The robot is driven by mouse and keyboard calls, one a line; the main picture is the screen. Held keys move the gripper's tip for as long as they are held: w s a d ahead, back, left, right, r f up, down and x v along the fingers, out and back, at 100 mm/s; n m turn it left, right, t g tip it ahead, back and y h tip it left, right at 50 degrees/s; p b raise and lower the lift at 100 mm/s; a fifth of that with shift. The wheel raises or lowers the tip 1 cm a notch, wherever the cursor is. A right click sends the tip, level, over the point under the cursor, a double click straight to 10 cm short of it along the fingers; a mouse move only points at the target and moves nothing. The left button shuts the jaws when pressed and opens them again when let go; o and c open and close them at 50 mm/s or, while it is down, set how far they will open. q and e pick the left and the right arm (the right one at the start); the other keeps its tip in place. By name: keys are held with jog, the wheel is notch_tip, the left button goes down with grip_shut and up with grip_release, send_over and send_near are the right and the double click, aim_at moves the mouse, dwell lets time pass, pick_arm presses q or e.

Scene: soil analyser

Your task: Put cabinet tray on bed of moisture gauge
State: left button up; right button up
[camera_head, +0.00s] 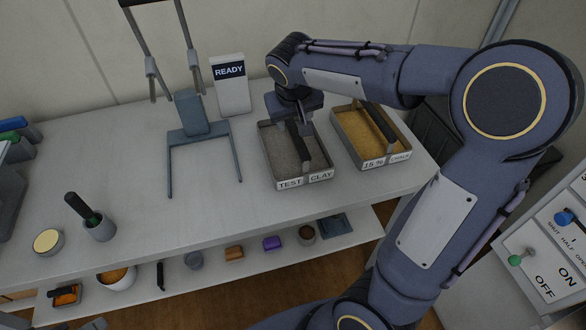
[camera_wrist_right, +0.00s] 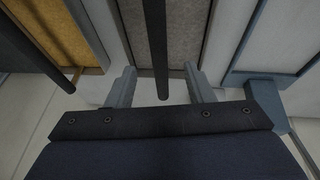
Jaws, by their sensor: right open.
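Two open trays with dark bar handles stand at the back right of the bench. The grey-filled tray (camera_head: 318,178), labelled TEST CLAY, is on the left, and the yellow-filled tray (camera_head: 375,163) is on the right; I cannot tell which is the cabinet tray. My right gripper (camera_head: 300,123) is over the grey tray's handle. In the right wrist view, its open fingers (camera_wrist_right: 160,88) stand either side of the dark handle (camera_wrist_right: 157,45). A blue-grey U-shaped frame (camera_head: 205,135), apparently the moisture gauge's bed, lies empty to the left, near a READY display (camera_head: 230,72). My left gripper is not visible.
A cup with a dark-handled tool (camera_head: 100,228) and a round tin (camera_head: 48,242) stand at the left. A lower shelf (camera_head: 225,263) holds several small items. An ON/OFF panel (camera_head: 540,265) is at the right. Bench space before the frame is clear.

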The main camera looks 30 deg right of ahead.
aim_at(293, 127)
jog(key=shift+w+a+f+h, duration=0.1)
jog(key=shift+w+f+h, duration=0.3)
jog(key=shift+w+f, duration=0.5)
jog(key=x, duration=0.7)
jog(key=shift+w+d, duration=0.25)
jog(key=shift+d, duration=0.15)
grip_shut()
jog(key=shift+r, duration=0.1)
